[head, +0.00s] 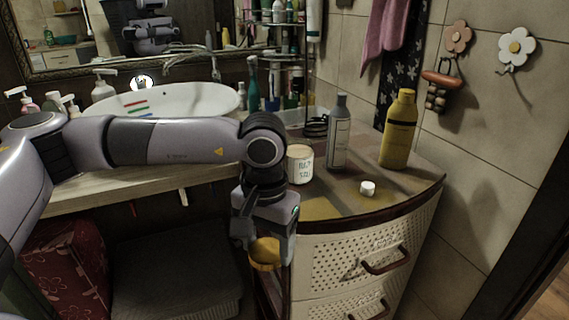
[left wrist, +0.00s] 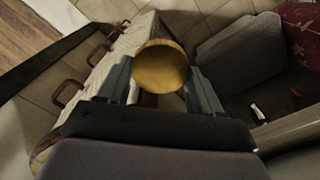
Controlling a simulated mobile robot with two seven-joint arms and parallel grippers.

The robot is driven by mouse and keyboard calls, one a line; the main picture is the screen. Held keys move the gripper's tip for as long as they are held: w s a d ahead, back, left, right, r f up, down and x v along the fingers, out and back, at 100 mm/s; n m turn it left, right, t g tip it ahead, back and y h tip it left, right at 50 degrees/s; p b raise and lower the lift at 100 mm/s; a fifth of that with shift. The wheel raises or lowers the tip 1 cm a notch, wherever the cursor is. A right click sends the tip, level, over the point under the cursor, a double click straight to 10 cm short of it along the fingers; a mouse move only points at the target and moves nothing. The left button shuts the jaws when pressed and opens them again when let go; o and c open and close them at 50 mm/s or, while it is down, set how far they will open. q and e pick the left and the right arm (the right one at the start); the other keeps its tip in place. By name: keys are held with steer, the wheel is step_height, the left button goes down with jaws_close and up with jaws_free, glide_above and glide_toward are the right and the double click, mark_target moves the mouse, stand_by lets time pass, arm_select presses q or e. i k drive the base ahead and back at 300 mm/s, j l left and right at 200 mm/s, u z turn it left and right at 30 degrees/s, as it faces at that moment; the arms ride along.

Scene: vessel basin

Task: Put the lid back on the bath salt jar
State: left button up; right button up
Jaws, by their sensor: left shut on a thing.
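My left gripper (head: 265,240) hangs pointing down in front of the cabinet's front edge. It is shut on a round golden-brown lid (head: 266,254). In the left wrist view the lid (left wrist: 162,66) sits between the two fingers (left wrist: 160,88), its round face toward the camera. The bath salt jar (head: 300,165), white with printed letters, stands upright on the countertop, behind and to the right of the gripper. The gripper's arm passes close to the jar's left side. The lid is apart from the jar and lower than the countertop. My right gripper is not in view.
A grey bottle (head: 338,135) and a yellow bottle (head: 398,130) stand right of the jar. A small white piece (head: 368,188) lies near the counter's front edge. A white basin (head: 170,100) is behind my arm. Drawers with brown handles (head: 386,261) are below the counter.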

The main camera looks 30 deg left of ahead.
mark_target(298, 161)
steer(key=j+u, duration=0.55)
steer(key=j+z, duration=0.15)
steer(key=j, duration=0.2)
steer(key=j+z, duration=0.2)
steer(key=z, duration=0.2)
steer(key=i+j+z, duration=0.1)
steer(key=j+z, duration=0.65)
steer(key=l, duration=0.1)
